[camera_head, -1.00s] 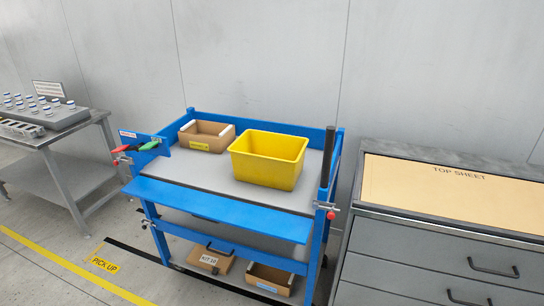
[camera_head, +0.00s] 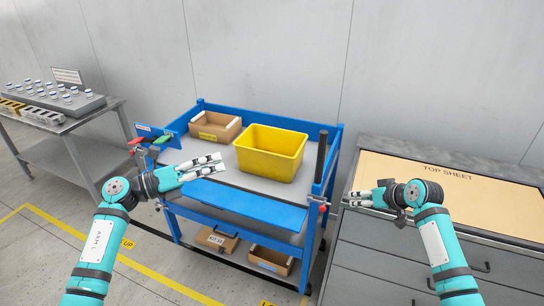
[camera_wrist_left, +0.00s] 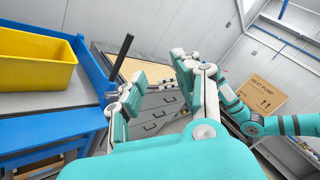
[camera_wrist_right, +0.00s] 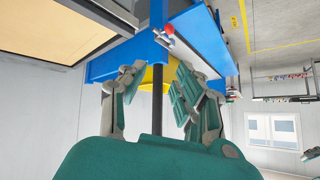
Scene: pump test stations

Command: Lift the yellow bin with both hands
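The yellow bin (camera_head: 270,154) stands upright and open-topped on the grey top shelf of the blue cart. It also shows at the left of the left wrist view (camera_wrist_left: 35,62), and a small part shows in the right wrist view (camera_wrist_right: 150,78). My left gripper (camera_head: 222,164) is open and empty over the cart's front left, apart from the bin. Its spread fingers show in the left wrist view (camera_wrist_left: 155,80). My right gripper (camera_head: 352,198) is right of the cart, near its front right corner. In the right wrist view its fingers (camera_wrist_right: 157,88) are spread with nothing held.
The blue cart (camera_head: 245,205) has raised side rails and a dark upright post (camera_head: 321,156) right of the bin. A cardboard box (camera_head: 216,126) sits left of the bin. A grey drawer cabinet (camera_head: 400,258) stands at right, and a side table (camera_head: 75,132) at left.

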